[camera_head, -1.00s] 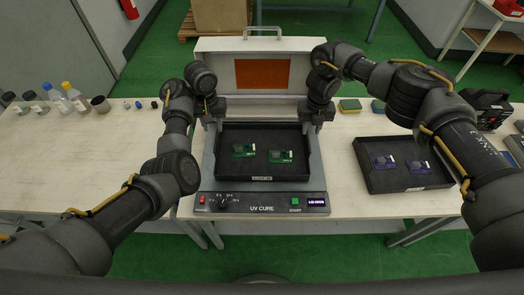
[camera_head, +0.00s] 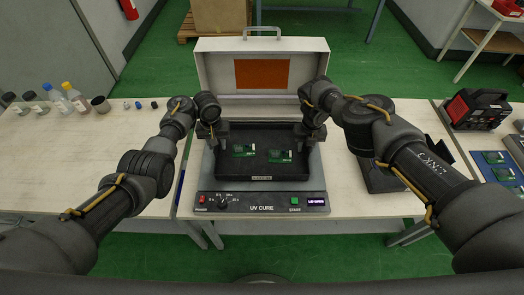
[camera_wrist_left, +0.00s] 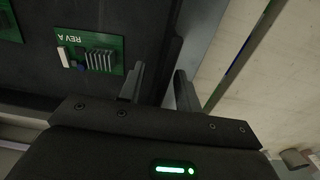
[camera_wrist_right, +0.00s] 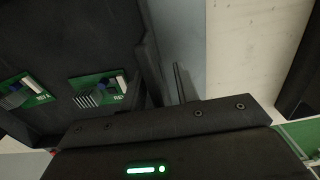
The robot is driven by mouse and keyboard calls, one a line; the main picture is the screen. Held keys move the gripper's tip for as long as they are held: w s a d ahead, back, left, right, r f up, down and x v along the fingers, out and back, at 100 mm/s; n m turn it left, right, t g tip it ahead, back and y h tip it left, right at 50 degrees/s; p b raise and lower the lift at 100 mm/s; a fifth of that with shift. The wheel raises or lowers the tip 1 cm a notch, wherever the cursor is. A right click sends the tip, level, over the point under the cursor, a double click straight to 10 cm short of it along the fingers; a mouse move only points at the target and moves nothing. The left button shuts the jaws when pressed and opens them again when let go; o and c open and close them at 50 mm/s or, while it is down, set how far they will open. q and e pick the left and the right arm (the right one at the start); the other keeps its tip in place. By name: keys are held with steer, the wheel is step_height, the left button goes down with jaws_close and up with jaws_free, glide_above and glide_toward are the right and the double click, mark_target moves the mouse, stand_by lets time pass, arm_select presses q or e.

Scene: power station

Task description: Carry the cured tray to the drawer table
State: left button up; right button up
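The black tray (camera_head: 262,170) holds two green circuit boards (camera_head: 244,151) (camera_head: 280,156) and sits in the open UV cure unit (camera_head: 262,200). My left gripper (camera_head: 213,140) is low at the tray's left wall. In the left wrist view, its fingers (camera_wrist_left: 160,88) are apart, one inside the tray and one outside, with the wall between them. My right gripper (camera_head: 309,140) is at the tray's right wall. In the right wrist view, its fingers (camera_wrist_right: 166,85) also look apart, around the wall; the inner finger is hard to make out against the dark tray.
The unit's lid (camera_head: 262,75) stands open behind the tray. On the right, another black tray (camera_head: 378,178) is partly hidden by my right arm. More boards (camera_head: 495,157) and a black-red device (camera_head: 478,107) lie further right.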

arm_select(q)
steer(key=shift+c, duration=0.2)
jaws_close()
arm_select(e)
jaws_close()
